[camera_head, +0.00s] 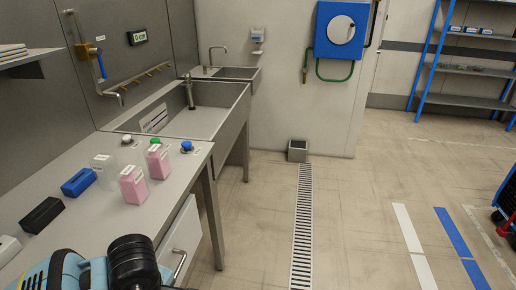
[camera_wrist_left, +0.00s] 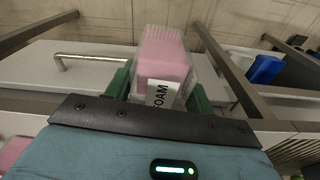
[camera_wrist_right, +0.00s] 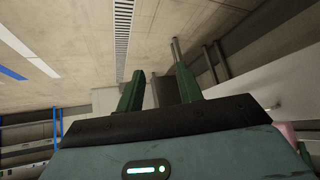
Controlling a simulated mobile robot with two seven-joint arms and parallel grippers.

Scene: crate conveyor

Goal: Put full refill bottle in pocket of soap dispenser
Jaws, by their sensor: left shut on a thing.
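My left gripper (camera_wrist_left: 160,86) is shut on a pink-filled bottle (camera_wrist_left: 165,52) with a white label reading FOAM. The green fingers press its two sides. The head view does not show the left fingers or the held bottle. My right gripper (camera_wrist_right: 160,88) is open and empty, its fingers apart over the floor. A small white wall unit (camera_head: 257,35), seemingly the soap dispenser, hangs beyond the sinks; its pocket cannot be made out. Two pink bottles (camera_head: 133,185) (camera_head: 157,161) and a clear bottle (camera_head: 103,168) stand on the counter.
The steel counter (camera_head: 85,218) also holds a blue block (camera_head: 78,182), a black block (camera_head: 42,215) and several coloured caps (camera_head: 186,146). Sinks (camera_head: 205,118) adjoin it. A blue wall cabinet (camera_head: 328,48) hangs right of the dispenser.

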